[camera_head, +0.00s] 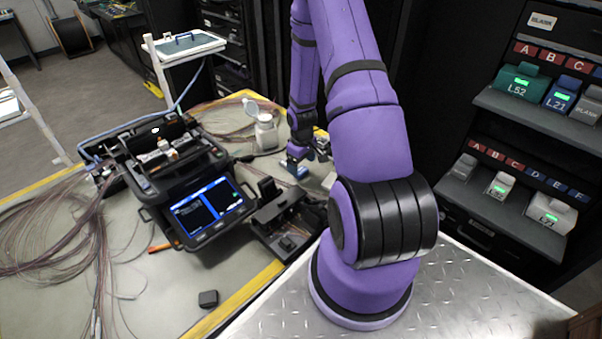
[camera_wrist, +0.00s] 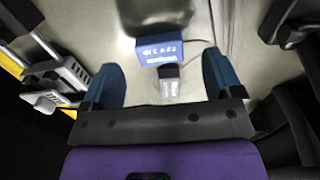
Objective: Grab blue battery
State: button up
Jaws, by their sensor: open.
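A blue block with white lettering, which looks like the blue battery (camera_wrist: 162,48), lies on the table in the wrist view. It is ahead of and between my gripper's (camera_wrist: 161,64) two blue fingers, which are spread apart with nothing held. A small grey and black piece (camera_wrist: 169,82) is nearer to the palm, between the fingers. In the camera_head view my gripper (camera_head: 306,156) is low over the table, beside a small blue shape (camera_head: 296,169) that may be the same battery. The arm partly hides this area, and contact cannot be told.
The splicer (camera_head: 205,205) with its lit screen stands left of my gripper. Fibre bundles (camera_head: 60,235) spread at the left. A dark rack (camera_head: 550,120) at right holds labelled modules, including a blue one (camera_head: 561,95).

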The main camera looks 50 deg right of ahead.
aim_at(302, 171)
jog(key=shift+s+f, duration=0.1)
jog(key=shift+f, duration=1.55)
jog(key=shift+c, duration=0.4)
jog(key=c, duration=1)
jog(key=shift+o, duration=0.2)
jog(key=shift+r, duration=0.15)
